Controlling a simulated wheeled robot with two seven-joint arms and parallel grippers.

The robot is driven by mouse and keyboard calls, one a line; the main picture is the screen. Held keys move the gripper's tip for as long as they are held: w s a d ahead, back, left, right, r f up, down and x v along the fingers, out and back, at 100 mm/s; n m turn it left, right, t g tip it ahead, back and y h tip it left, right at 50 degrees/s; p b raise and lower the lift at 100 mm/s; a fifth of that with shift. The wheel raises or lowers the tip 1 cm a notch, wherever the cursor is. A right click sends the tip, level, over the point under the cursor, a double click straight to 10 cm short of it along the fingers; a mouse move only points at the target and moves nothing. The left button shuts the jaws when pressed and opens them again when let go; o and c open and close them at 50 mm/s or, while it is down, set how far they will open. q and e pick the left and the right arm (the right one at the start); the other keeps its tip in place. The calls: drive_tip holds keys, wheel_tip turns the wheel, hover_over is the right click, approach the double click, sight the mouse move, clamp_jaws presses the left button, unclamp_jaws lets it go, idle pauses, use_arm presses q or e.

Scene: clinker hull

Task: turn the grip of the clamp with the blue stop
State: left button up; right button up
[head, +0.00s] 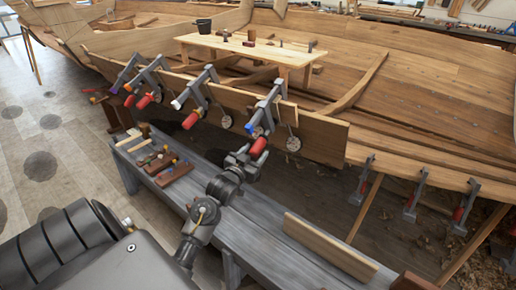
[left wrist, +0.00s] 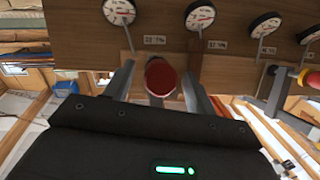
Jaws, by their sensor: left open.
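The clamp with the blue stop (head: 250,126) is the rightmost of the row on the hull plank. Its red grip (head: 259,146) hangs at the lower end, pointing toward me. My left gripper (head: 246,158) is at this grip, open. In the left wrist view the round red end of the grip (left wrist: 160,77) shows between the two grey fingers (left wrist: 158,88), with a visible gap on the right. I cannot tell whether either finger touches it. The gripper body hides part of the grip's underside. My right gripper is in neither view.
Several other red-gripped clamps, such as this one (head: 195,95), stand to the left along the plank (head: 320,135). Dial gauges (left wrist: 200,15) hang by the clamps. A grey bench (head: 270,215) below holds tools (head: 172,172) and a loose board (head: 330,247).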

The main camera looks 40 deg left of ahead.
use_arm(q)
drive_tip(key=shift+x, duration=1.5)
drive_tip(key=shift+c, duration=0.3)
drive_tip(key=c, duration=0.9)
